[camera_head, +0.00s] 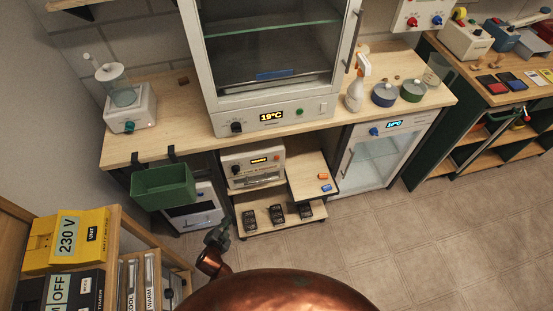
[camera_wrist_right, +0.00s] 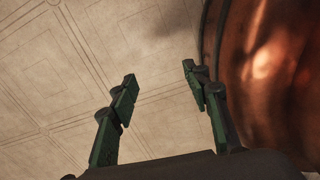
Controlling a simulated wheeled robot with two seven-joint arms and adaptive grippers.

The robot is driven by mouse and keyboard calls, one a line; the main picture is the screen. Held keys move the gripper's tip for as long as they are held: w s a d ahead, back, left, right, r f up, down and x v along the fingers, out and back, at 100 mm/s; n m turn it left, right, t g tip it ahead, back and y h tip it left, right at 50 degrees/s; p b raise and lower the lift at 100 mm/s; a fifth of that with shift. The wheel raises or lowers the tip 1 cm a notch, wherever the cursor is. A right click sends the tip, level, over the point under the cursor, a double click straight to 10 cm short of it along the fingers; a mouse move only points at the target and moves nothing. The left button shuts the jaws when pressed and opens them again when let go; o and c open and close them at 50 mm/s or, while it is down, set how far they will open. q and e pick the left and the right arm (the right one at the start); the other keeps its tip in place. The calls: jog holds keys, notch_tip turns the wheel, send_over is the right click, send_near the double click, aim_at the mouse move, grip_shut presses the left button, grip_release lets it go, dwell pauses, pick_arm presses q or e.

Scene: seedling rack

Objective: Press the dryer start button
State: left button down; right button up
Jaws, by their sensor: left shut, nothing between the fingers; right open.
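A white glass-fronted cabinet (camera_head: 217,74), which looks like the dryer, stands on the wooden bench. Its lower front panel has a dark knob (camera_head: 236,127), a display (camera_head: 271,116) reading 19°C and a small green button (camera_head: 299,112), likely the start button. My left gripper (camera_head: 217,236) is shut and empty, low in front of the bench, well below and left of the panel and touching nothing there that I can make out. My right gripper (camera_wrist_right: 159,74) is open and empty over the tiled floor; it does not show in the head view.
A green bin (camera_head: 163,187) hangs off the bench front at left. A low shelf unit (camera_head: 253,219) and a glass-door fridge (camera_head: 384,160) stand under the bench. A spray bottle (camera_head: 355,94) and pots are right of the cabinet. Floor (camera_head: 390,250) at right is clear.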

pick_arm(q)
jog(key=w+d+r+m+t, duration=0.1)
jog(key=w+r, duration=0.3)
jog(key=r, duration=0.4)
jog(key=w+d+r+m+t+h+b, duration=0.1)
jog(key=w+d+r, duration=0.3)
jog(key=r, duration=0.5)
jog(key=shift+w+m+t, duration=0.45)
jog(key=shift+m+t, duration=0.15)
jog(key=shift+t, duration=0.2)
